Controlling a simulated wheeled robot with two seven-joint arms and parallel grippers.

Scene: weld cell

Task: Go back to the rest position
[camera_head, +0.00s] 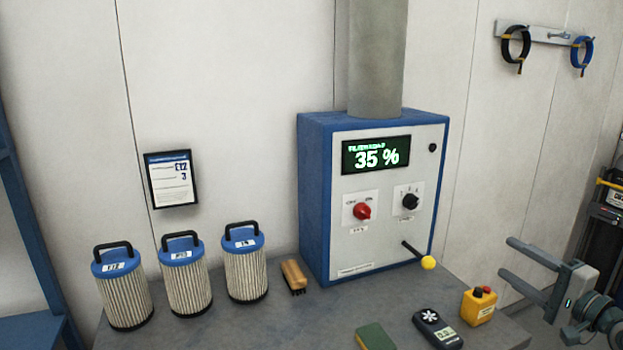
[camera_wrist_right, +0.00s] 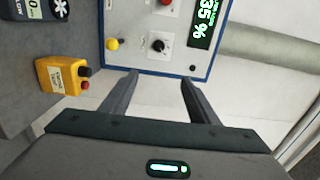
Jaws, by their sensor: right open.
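My right gripper (camera_head: 512,262) is at the right edge of the head view, in the air beside the bench's right end. Its two fingers are spread apart with nothing between them. In the right wrist view the same open fingers (camera_wrist_right: 160,85) point toward the control box (camera_wrist_right: 143,66), apart from it. My left gripper is not in the head view. The blue and grey control box (camera_head: 385,235) stands on the bench (camera_head: 225,325) and its display (camera_head: 375,154) reads 35 %. It has a red knob (camera_head: 362,211), a black knob (camera_head: 410,201) and a yellow-tipped lever (camera_head: 428,262).
Several blue-capped filters (camera_head: 186,285) stand at the left of the bench. A brush (camera_head: 294,276), a green block (camera_head: 374,337), a black meter (camera_head: 437,328) and a yellow button box (camera_head: 478,306) lie along it. The button box (camera_wrist_right: 62,76) is near my right gripper. Cable coils (camera_head: 516,45) hang upper right.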

